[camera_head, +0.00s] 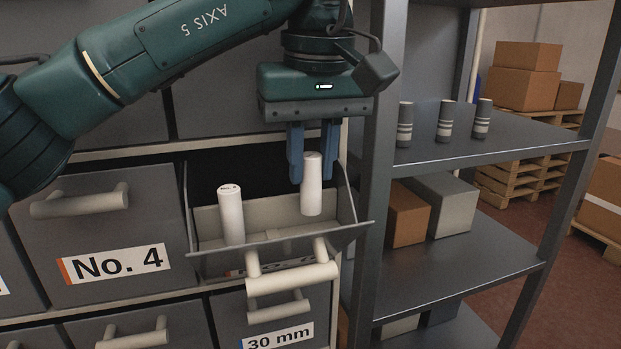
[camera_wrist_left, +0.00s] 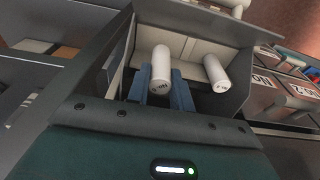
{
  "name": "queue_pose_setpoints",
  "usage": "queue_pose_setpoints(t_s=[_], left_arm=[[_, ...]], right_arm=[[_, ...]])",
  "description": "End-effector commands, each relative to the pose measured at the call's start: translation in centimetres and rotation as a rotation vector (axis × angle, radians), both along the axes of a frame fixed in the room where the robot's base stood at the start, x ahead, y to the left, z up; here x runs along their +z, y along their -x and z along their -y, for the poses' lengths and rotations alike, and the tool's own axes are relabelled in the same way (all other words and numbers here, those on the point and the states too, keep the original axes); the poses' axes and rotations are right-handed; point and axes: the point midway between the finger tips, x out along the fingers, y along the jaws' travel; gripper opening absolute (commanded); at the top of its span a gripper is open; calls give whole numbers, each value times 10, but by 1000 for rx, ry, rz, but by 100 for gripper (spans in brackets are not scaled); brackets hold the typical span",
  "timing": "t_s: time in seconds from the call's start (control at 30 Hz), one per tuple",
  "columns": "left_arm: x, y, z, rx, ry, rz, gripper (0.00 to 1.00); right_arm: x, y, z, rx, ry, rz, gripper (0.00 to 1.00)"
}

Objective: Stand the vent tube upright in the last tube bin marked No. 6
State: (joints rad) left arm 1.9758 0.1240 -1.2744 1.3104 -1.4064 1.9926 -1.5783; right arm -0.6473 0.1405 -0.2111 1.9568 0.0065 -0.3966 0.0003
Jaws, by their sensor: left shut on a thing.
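My left gripper (camera_head: 311,178) points down over the right part of an open, tilted-out bin (camera_head: 355,230). Its blue fingers are shut on a white tube (camera_head: 311,196), which is upright or nearly so. The tube's lower end is inside the bin's outline; I cannot tell whether it touches the floor. A second white tube (camera_head: 231,215) stands in the bin's left part, apart from the held one. The bin's front label is mostly hidden by its handle and tilt. The wrist view shows the held tube (camera_wrist_left: 160,70) and the other tube (camera_wrist_left: 215,74), both with printed ends. My right gripper is out of view.
A closed drawer marked No. 4 (camera_head: 115,262) is left of the bin, and a 30 mm drawer (camera_head: 278,335) is below. A metal shelf post (camera_head: 376,180) stands close to the right. Several grey banded cylinders (camera_head: 444,121) and boxes (camera_head: 452,205) sit on the shelves.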

Motion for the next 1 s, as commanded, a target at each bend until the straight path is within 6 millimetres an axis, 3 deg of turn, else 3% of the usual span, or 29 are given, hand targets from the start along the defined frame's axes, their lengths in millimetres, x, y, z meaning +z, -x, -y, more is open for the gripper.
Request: queue_pose_setpoints(t_s=[0.13, 0.23, 0.6, 0.63, 0.9, 1.0], left_arm=[[-23, 0, 0, -2, 0, -3, 0], [-27, -4, -1, 1, 1, -2, 0], [-34, -4, -1, 0, 0, -1, 0], [-34, -4, -1, 1, 0, -1, 23], [-33, -4, -1, 1, 0, -1, 44], [-33, -4, -1, 1, 0, -1, 44]], right_arm=[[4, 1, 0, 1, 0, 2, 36], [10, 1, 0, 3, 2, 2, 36], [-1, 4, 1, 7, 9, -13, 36], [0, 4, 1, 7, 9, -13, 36], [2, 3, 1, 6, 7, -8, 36], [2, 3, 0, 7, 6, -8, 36]])
